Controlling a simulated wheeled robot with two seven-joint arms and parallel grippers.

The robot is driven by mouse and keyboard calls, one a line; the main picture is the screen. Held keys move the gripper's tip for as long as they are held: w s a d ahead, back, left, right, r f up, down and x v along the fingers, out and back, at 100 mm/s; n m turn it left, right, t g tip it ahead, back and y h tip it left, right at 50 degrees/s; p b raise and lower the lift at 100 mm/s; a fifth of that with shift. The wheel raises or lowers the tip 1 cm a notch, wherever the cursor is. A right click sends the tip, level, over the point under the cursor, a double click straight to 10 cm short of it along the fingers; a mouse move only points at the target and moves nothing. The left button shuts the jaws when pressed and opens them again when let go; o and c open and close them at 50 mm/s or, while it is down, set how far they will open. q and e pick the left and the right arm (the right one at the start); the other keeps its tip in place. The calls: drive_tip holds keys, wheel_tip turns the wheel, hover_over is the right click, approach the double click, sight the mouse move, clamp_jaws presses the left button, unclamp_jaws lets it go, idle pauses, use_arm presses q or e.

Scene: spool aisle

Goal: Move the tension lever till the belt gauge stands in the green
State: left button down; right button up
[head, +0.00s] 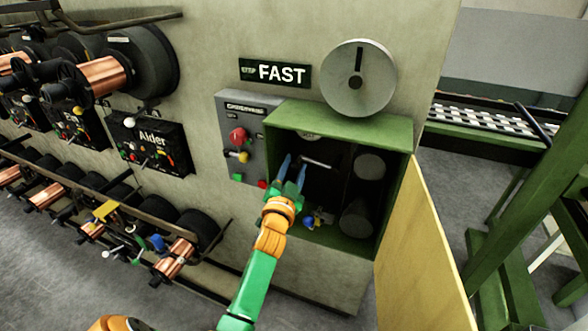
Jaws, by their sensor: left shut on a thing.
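An open green cabinet (345,117) on the machine's wall has a dark inside. A thin pale rod, seemingly the tension lever (318,164), shows inside it, running right from my fingertips. My left gripper (294,165), with blue fingers, reaches into the cabinet and is shut on the lever's near end; the fingers partly hide the grip. A sliver of a pale round dial, perhaps the belt gauge (309,136), shows under the cabinet's top edge. Its needle and green band cannot be made out. My right gripper is not in view.
The cabinet's yellow door (422,255) hangs open at the right. Two grey rollers (358,218) stand inside the cabinet. A grey control box (235,130) with a red knob is left of it. Spool racks (100,75) line the left; a green frame (530,190) stands right.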

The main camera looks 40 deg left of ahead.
use_arm(q)
drive_tip(key=shift+r, duration=0.15)
drive_tip(key=c, duration=0.8)
unclamp_jaws()
drive_tip(key=o, duration=0.3)
drive_tip(key=shift+a, duration=0.1)
drive_tip(key=shift+o, duration=0.2)
drive_tip(key=shift+w+a+f, duration=0.1)
drive_tip(key=shift+w+f, duration=0.05)
drive_tip(key=shift+f, duration=0.05)
drive_tip(key=b+v, duration=0.1)
drive_tip(key=v, duration=0.6)
